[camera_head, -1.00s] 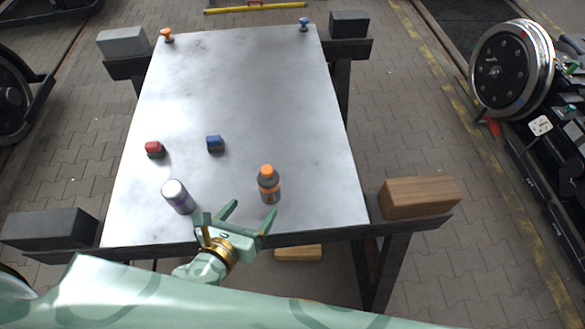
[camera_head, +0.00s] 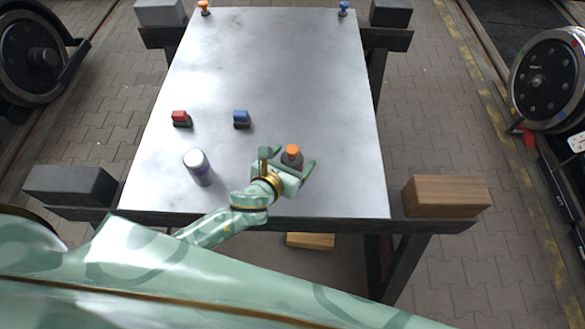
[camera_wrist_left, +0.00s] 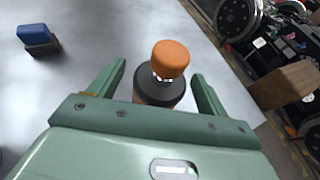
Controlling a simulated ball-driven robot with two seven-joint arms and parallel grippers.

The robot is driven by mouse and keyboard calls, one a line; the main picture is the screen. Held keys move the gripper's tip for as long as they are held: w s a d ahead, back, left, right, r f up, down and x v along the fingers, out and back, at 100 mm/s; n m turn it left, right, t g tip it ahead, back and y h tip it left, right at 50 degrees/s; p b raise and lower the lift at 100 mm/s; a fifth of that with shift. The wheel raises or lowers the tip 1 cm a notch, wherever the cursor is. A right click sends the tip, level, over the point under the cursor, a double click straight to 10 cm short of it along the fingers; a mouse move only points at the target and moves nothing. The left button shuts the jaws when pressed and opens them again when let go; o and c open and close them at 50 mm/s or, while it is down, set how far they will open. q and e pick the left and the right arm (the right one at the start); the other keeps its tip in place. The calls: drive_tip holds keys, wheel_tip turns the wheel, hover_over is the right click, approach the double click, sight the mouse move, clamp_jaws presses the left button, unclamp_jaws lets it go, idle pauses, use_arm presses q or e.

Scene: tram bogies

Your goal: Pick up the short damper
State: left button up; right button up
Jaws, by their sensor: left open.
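A dark grey cylinder with an orange cap (camera_head: 292,153), which looks like the short damper, stands upright near the front right of the metal table. My left gripper (camera_head: 287,158) is open, with one finger on either side of it. In the left wrist view the orange cap (camera_wrist_left: 170,58) and grey body stand between the two spread fingers, with gaps at both sides. The lower body is hidden by the gripper. My right gripper is not in view.
Red (camera_head: 181,118) and blue (camera_head: 241,118) blocks stand farther back. Orange (camera_head: 205,8) and blue (camera_head: 343,8) knobs are at the far edge. The table's middle is clear.

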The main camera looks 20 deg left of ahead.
use_arm(q)
drive_tip(key=shift+x, duration=1.15)
drive_tip(key=shift+s, duration=0.1)
drive_tip(key=c, duration=1.1)
